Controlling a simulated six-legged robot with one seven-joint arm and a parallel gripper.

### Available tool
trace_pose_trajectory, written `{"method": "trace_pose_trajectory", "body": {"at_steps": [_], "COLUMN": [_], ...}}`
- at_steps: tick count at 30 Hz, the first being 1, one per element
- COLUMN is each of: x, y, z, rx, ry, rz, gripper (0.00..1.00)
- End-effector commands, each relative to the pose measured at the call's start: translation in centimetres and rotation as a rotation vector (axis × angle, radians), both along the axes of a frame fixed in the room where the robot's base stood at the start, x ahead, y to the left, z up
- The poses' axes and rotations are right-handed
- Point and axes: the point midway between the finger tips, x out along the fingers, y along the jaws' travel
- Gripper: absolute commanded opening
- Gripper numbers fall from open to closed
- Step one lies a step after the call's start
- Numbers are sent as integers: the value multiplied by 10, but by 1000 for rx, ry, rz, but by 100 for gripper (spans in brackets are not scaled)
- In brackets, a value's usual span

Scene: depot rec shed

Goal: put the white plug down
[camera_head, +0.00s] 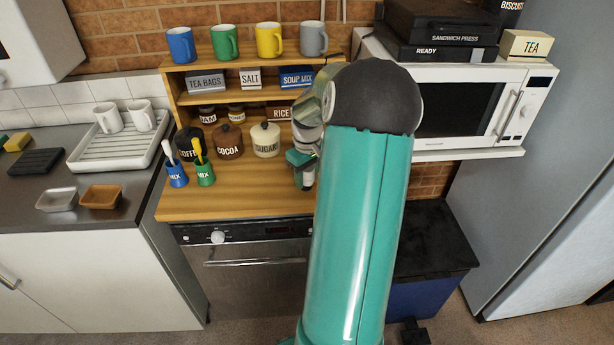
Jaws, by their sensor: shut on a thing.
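My gripper (304,172) is partly in view over the right part of the wooden counter (245,203), beside the cream SUGAR jar (265,140). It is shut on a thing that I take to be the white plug. My own arm and the gripper's body hide most of the fingers, and I cannot make out the plug itself. I cannot tell whether what it holds touches the counter.
Left of my gripper stand COCOA (229,141) and COFFEE (189,144) jars and blue (177,175) and green (205,174) MIX pots with utensils. The shelf (250,96) holds boxes and mugs. A microwave (455,107) stands right. The counter's front middle is clear.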

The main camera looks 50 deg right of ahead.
Motion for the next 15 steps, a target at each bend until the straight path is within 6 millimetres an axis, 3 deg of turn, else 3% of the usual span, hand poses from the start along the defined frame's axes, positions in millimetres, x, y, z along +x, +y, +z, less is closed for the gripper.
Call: {"method": "trace_pose_trajectory", "body": {"at_steps": [11, 12, 15], "x": [0, 0, 0], "y": [0, 0, 0], "z": [-6, -6, -6], "rx": [0, 0, 0], "ry": [-1, -1, -1], "rz": [1, 1, 1], "gripper": [19, 46, 64]}}
